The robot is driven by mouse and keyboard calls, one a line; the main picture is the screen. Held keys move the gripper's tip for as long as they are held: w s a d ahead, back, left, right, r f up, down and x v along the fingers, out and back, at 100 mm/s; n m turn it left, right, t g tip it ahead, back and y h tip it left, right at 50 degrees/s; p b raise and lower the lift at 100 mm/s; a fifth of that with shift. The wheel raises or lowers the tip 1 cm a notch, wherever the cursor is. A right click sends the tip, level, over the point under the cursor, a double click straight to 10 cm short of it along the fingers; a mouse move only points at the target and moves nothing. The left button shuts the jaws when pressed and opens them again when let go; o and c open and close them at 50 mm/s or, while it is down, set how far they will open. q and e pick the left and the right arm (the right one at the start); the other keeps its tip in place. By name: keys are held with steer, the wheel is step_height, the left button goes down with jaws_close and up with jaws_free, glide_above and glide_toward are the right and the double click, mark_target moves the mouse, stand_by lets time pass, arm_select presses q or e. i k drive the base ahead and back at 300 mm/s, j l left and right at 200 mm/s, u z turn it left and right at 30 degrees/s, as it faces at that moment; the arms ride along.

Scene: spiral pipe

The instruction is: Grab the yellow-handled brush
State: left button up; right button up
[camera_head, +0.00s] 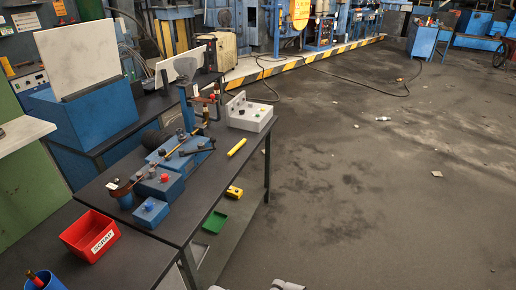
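A short yellow handle (237,147) lies on the dark workbench (226,172), near its right edge. It lies at a slant, and I cannot make out bristles on it. A thinner yellowish rod (173,150) lies by the blue fixture in the middle of the bench; I cannot tell whether it is a brush. Only small pale grey parts, probably mine, show at the bottom edge. No gripper fingers can be made out.
Blue blocks with knobs (160,184) and a grey control box (249,112) stand on the bench. A red scrap bin (90,236) and a blue cup (45,281) are at lower left. A yellow box (234,192) sits below the bench top. The floor (380,200) to the right is mostly clear.

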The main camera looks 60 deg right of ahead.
mark_target(241, 144)
steer(key=z, duration=1.85)
steer(key=i+u, duration=0.1)
steer(key=u, duration=0.25)
steer(key=l+u, duration=0.1)
steer(key=u, duration=0.25)
steer(key=i+l+u, duration=0.1)
steer(key=u, duration=0.25)
steer(key=i+l+u, duration=0.3)
steer(key=l+u, duration=0.15)
steer(key=l, duration=0.15)
steer(key=i+l+u, duration=0.2)
steer(key=l, duration=0.15)
steer(key=l+u, duration=0.3)
steer(key=l, duration=0.75)
steer(key=i+l, duration=0.1)
steer(key=l, duration=0.55)
steer(key=i+l, duration=0.1)
steer(key=l, duration=0.55)
steer(key=i+l+u, duration=0.1)
steer(key=l, duration=0.55)
steer(key=i+l, duration=0.1)
steer(key=l, duration=0.55)
